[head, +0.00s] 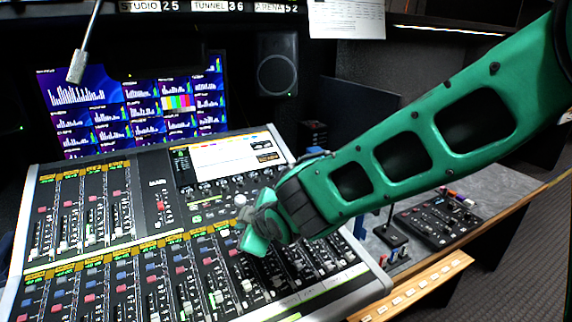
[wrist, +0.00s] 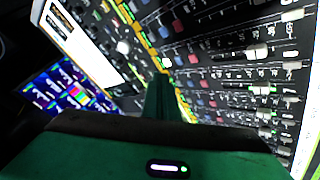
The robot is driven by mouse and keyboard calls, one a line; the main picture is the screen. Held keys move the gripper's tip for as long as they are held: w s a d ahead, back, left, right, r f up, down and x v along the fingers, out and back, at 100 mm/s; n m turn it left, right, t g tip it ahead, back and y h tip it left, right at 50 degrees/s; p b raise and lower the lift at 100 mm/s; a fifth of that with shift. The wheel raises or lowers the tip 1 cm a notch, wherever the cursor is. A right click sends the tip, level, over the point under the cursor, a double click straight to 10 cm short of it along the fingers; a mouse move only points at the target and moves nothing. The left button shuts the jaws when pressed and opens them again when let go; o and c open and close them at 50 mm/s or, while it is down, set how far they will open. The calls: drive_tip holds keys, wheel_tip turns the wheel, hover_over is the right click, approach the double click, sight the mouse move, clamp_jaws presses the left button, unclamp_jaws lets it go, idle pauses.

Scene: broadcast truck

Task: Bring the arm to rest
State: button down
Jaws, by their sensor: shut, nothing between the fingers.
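My green arm reaches in from the upper right of the head view. My gripper (head: 250,236) is at its end, over the middle right part of the mixing console (head: 105,258). Its fingers are together with nothing seen between them. In the wrist view my gripper (wrist: 166,82) points at the console's fader rows (wrist: 225,60). I cannot tell whether the fingertips touch the console. The arm and gripper hide some faders and knobs behind them.
A screen (head: 95,100) and a speaker (head: 277,65) stand behind the console. A gooseneck microphone (head: 77,66) hangs at upper left. A small control panel (head: 438,222) sits on the grey desk at right.

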drive_tip(key=d+r+m+g+h, duration=0.15)
drive_tip(key=d+m+h, duration=0.75)
drive_tip(key=d, duration=2.8)
drive_tip(key=s+d+m+g+y, duration=0.1)
drive_tip(key=s+d+m+g, duration=0.2)
drive_tip(key=s+d+m, duration=0.75)
drive_tip(key=s+d+m+g, duration=0.2)
drive_tip(key=s+d, duration=0.2)
drive_tip(key=s, duration=0.4)
drive_tip(key=s+d+m+g+y, duration=0.1)
drive_tip(key=s+d, duration=0.3)
drive_tip(key=s, duration=0.4)
drive_tip(key=shift+s+d+m+g+y, duration=0.25)
drive_tip(key=shift+s+m+g+y, duration=0.1)
drive_tip(key=shift+m, duration=0.2)
